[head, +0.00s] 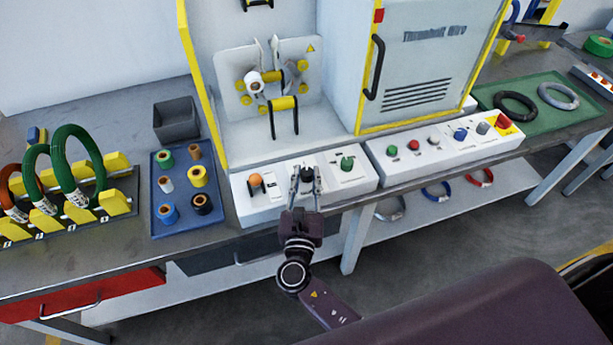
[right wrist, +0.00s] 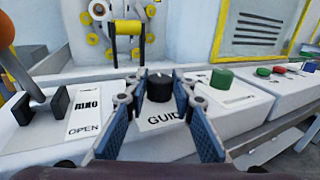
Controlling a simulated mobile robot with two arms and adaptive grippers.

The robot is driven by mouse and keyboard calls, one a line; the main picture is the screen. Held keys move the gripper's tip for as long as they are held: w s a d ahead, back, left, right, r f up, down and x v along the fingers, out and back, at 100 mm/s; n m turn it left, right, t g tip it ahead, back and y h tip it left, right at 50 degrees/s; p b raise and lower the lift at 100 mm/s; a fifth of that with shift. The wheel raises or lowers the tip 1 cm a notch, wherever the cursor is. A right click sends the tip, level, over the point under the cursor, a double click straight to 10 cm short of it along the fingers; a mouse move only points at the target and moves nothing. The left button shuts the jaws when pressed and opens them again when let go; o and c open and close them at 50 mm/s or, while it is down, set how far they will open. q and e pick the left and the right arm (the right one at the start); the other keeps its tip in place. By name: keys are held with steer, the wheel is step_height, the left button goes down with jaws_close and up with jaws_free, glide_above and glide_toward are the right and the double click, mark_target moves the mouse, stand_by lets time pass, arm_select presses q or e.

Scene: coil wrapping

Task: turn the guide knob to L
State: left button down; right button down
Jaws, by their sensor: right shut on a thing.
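The guide knob is small, round and black. It sits on the white control box (head: 275,205) below the wrapping machine. The knob (right wrist: 159,88) shows in the right wrist view above a label reading "GUID", with the rest of the label hidden. My right gripper (head: 306,184) reaches the box from the front, with a finger on each side of the knob, shut on it. A light mark shows on top of the knob, but its pointing direction is too small to tell. My left gripper is not in view.
An orange-tipped lever (head: 256,182) stands left of the knob and a green knob (head: 346,162) right of it, both close. A second box (head: 400,172) with buttons lies further right. A blue tray (head: 182,222) of tape rolls and a coil rack (head: 75,215) are left.

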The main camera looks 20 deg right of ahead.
steer(key=c, duration=1.6)
jaws_free()
steer(key=v, duration=1.2)
